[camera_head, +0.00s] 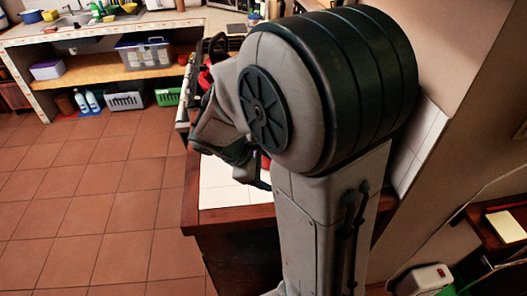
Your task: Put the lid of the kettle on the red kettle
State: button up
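A small red patch (205,80) shows at the left edge of my arm, by the stove area. It may be part of the red kettle, but too little of it shows to be sure. I cannot make out the kettle lid. My large grey and black arm covers the middle of the view and hides most of the counter behind it. My gripper is not recognisable; it is hidden behind the arm links, so I cannot see whether it holds anything.
A white-tiled counter (225,190) with a wooden edge lies below my arm. Across the room, a counter (170,22) has a sink, dishes and a shelf with a plastic box (145,54). Bottles and crates stand beneath. The tiled floor (90,200) at left is clear.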

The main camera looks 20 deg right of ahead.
jog(key=w+f+n+t+h, duration=0.1)
jog(key=w+f+n, duration=0.1)
jog(key=w+n, duration=0.1)
jog(key=w+a+f+n+t+h+b, duration=0.1)
jog(key=w+f+n+h, duration=0.1)
jog(key=w+f+n, duration=0.1)
jog(key=w+f+n+t+h+b, duration=0.1)
jog(key=w+f+n+t+h, duration=0.1)
jog(key=w+n, duration=0.2)
jog(key=shift+w+a+f+n, duration=0.15)
jog(key=shift+w+a+n, duration=0.15)
jog(key=shift+w, duration=0.3)
jog(key=shift+w+d+f, duration=0.1)
jog(key=shift+w+d, duration=0.05)
jog(key=shift+d, duration=0.15)
jog(key=x, duration=0.7)
jog(key=shift+w+d, duration=0.15)
jog(key=shift+d, duration=0.2)
jog(key=shift+r+p+x, duration=0.2)
jog(key=shift+p+x, duration=0.1)
jog(key=shift+x, duration=1.05)
jog(key=shift+r+p+x, duration=0.2)
jog(key=shift+p+x, duration=0.1)
jog(key=shift+x, duration=1)
jog(key=shift+d, duration=0.1)
jog(key=c, duration=1.4)
jog(key=shift+c, duration=0.2)
